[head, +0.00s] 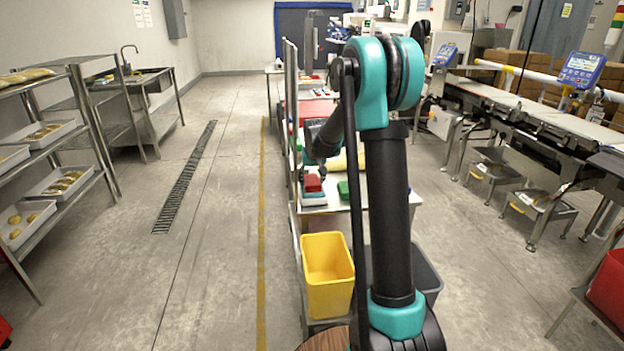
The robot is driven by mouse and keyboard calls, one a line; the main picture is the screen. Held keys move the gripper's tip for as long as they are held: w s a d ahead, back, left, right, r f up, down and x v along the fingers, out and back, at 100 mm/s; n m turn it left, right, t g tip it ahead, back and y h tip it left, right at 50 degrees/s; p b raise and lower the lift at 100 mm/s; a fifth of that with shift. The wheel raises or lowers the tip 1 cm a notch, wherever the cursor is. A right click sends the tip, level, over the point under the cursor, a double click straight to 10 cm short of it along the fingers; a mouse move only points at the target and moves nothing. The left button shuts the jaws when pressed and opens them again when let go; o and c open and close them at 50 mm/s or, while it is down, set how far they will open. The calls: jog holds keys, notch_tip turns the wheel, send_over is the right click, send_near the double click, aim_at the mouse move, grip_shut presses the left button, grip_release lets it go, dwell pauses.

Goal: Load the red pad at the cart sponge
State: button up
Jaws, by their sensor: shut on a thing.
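The red pad (312,183) is small in the head view, low over the near left part of the cart top (335,208). My gripper (315,169) points down right above it and is shut on it, though the fingers are small and dark here. A blue-grey piece with a pale edge (314,200) lies just below the red pad. I cannot tell whether the two touch, or whether this piece is the sponge. My arm hides much of the cart.
A yellow bin (328,272) hangs at the cart's near end, with a grey bin (428,277) beside it. A red tray (317,110) lies farther back on the cart. The checkweigher belt (540,120) stands right, a bread rack (45,150) left. The left floor is clear.

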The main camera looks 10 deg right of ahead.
aim_at(312, 180)
jog(key=shift+f, duration=0.4)
dwell(0.8)
jog(key=shift+r, duration=3.5)
